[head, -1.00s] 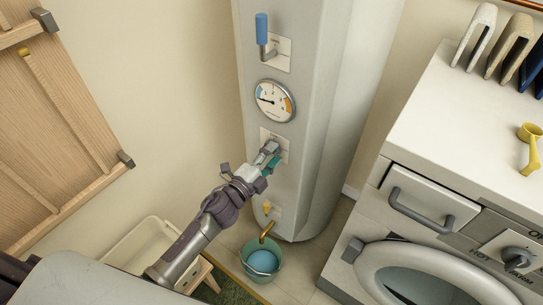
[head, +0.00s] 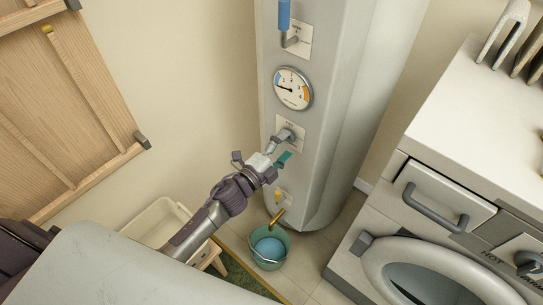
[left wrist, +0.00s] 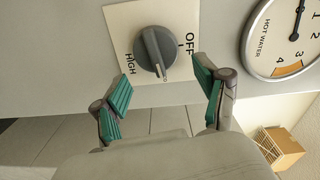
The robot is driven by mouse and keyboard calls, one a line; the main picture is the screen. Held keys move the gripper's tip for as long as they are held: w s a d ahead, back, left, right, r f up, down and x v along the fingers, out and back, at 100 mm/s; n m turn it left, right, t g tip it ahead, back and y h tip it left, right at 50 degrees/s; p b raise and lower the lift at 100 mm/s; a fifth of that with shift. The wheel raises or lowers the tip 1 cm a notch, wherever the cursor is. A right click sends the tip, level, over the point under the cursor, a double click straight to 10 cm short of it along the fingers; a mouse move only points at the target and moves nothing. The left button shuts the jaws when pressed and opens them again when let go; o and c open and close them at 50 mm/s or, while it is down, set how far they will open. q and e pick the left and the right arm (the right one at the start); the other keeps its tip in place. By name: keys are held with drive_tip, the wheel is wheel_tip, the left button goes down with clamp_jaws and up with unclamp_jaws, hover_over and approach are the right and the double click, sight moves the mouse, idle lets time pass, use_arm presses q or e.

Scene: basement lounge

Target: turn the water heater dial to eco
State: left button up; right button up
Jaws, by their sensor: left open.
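The water heater dial (head: 285,135) is a grey knob on a pale plate, below the gauge on the tall heater (head: 338,130). In the left wrist view the knob (left wrist: 153,49) shows close up, with OFF to its right and HIGH at its lower left. Its pale pointer mark faces down in that picture, between the two words. No eco label is readable. My left gripper (head: 275,157) is open, just below and in front of the dial. In the left wrist view its teal-padded fingers (left wrist: 162,85) are apart, with the knob beyond them, not gripped. My right gripper is not seen.
A round gauge (head: 292,89) and a blue-handled lever (head: 284,18) are above the dial. Below are a brass tap (head: 277,218) and a teal bucket (head: 268,248). A washing machine (head: 430,262) stands at right, a wooden panel (head: 70,115) at left.

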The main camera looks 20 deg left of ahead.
use_arm(q)
drive_tip(key=v, duration=1.1)
drive_tip(key=s+a+f+n+g+y, duration=0.2)
drive_tip(key=s+f+n, duration=0.1)
drive_tip(key=f, duration=0.7)
drive_tip(key=s+a+f+n+g+y, duration=0.1)
drive_tip(key=s+f+n+g, duration=0.15)
drive_tip(key=f, duration=0.65)
drive_tip(key=s+a+f+n+g+y, duration=0.2)
drive_tip(key=s+f+n, duration=0.2)
drive_tip(key=f, duration=0.6)
drive_tip(key=s+f+n+g, duration=0.2)
drive_tip(key=s+f, duration=0.4)
drive_tip(key=s, duration=0.3)
drive_tip(key=s+f+n+g, duration=0.3)
drive_tip(key=s+f, duration=0.3)
drive_tip(key=s, duration=0.4)
drive_tip(key=s+d+f+n+g+y, duration=0.1)
drive_tip(key=s+f+n+g, duration=0.2)
drive_tip(key=s+f, duration=0.3)
drive_tip(key=s+g, duration=0.1)
drive_tip(key=s, duration=0.2)
drive_tip(key=shift+s, duration=0.35)
drive_tip(key=shift+g, duration=0.25)
